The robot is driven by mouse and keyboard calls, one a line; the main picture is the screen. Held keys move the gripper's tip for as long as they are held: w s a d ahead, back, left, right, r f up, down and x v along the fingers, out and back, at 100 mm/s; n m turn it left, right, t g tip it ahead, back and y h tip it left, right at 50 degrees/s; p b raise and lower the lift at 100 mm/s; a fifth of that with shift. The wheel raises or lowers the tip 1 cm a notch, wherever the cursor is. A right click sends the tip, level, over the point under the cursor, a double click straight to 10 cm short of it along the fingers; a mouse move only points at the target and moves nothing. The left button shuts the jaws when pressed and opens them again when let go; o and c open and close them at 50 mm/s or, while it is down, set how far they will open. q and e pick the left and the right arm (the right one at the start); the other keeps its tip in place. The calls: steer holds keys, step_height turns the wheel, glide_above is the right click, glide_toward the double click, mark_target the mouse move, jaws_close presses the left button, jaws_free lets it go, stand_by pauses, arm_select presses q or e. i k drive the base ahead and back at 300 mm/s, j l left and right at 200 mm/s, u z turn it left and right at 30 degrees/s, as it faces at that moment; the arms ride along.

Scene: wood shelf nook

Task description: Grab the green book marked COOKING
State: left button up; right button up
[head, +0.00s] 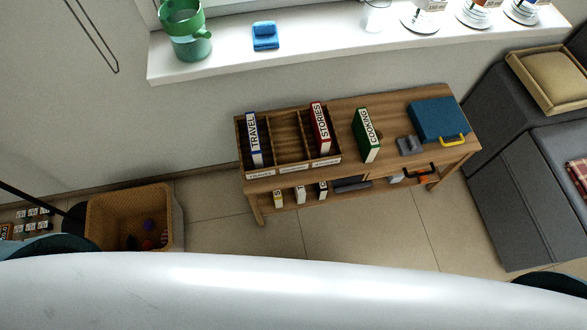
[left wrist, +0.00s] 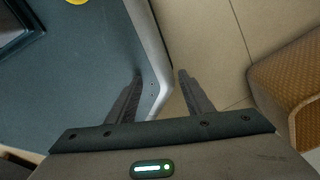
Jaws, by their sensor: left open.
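The green book marked COOKING (head: 368,135) stands upright on the wooden shelf table, to the right of the divided wooden organizer (head: 290,165), in the head view. Neither gripper's fingers can be seen in the head view.
In the organizer stand the TRAVEL book (head: 253,140) and the red STORIES book (head: 320,130). Right of COOKING are a grey object (head: 409,146) and a blue box (head: 438,119). A woven bin (head: 130,200) is at left. A grey sofa (head: 515,170) stands at right. Floor before the table is clear.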

mark_target(369, 145)
steer(key=k+l+u, duration=0.55)
steer(key=k+l, duration=0.15)
steer(key=k, duration=0.1)
